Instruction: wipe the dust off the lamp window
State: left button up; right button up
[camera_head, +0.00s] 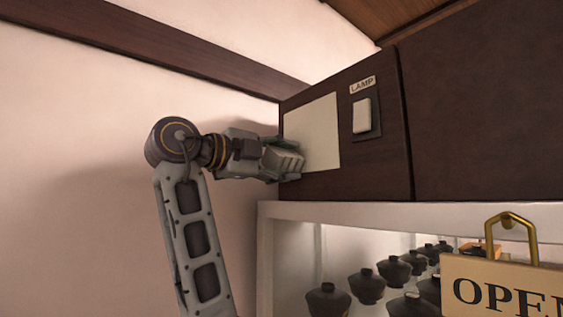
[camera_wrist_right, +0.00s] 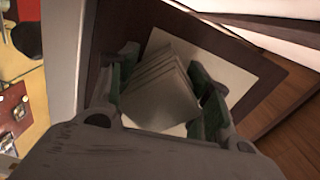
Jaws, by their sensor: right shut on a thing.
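The lamp window (camera_head: 318,130) is a pale cream rectangle on the dark wood cabinet front; its pale surface also shows behind the held cloth in the wrist view (camera_wrist_right: 225,68). My right gripper (camera_head: 284,162) is at the window's lower left edge, shut on a grey folded cloth (camera_wrist_right: 160,88) with stacked layers. The cloth sits between both fingers in the wrist view and hides part of the window. It lies close against the window; I cannot tell whether it touches. No dust can be made out clearly. My left gripper is not in view.
A lamp switch (camera_head: 362,116) under a LAMP label (camera_head: 362,85) is right of the window. Below, a white-framed shelf (camera_head: 420,212) holds several dark lidded bowls (camera_head: 366,287). An OPEN sign (camera_head: 505,285) hangs at lower right. A plain wall (camera_head: 80,130) is at left.

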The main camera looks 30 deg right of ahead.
aim_at(268, 159)
jog(key=shift+s, duration=0.15)
jog(key=shift+s+d+f+b, duration=0.1)
jog(key=shift+s+b, duration=0.55)
jog(key=shift+s, duration=0.25)
jog(key=shift+s+b, duration=0.4)
jog(key=shift+s, duration=0.6)
jog(key=shift+w+d, duration=0.1)
jog(key=shift+w, duration=0.05)
jog(key=shift+w+p, duration=0.3)
jog(key=shift+w, duration=0.1)
jog(key=shift+w+p, duration=0.7)
jog(key=shift+w, duration=0.8)
jog(key=shift+a, duration=0.3)
jog(key=shift+s+a+p, duration=0.15)
jog(key=shift+a+p, duration=0.05)
jog(key=shift+a, duration=1.25)
jog(key=shift+s+a+p, duration=0.1)
jog(key=shift+a+p, duration=0.1)
jog(key=shift+a, duration=1.25)
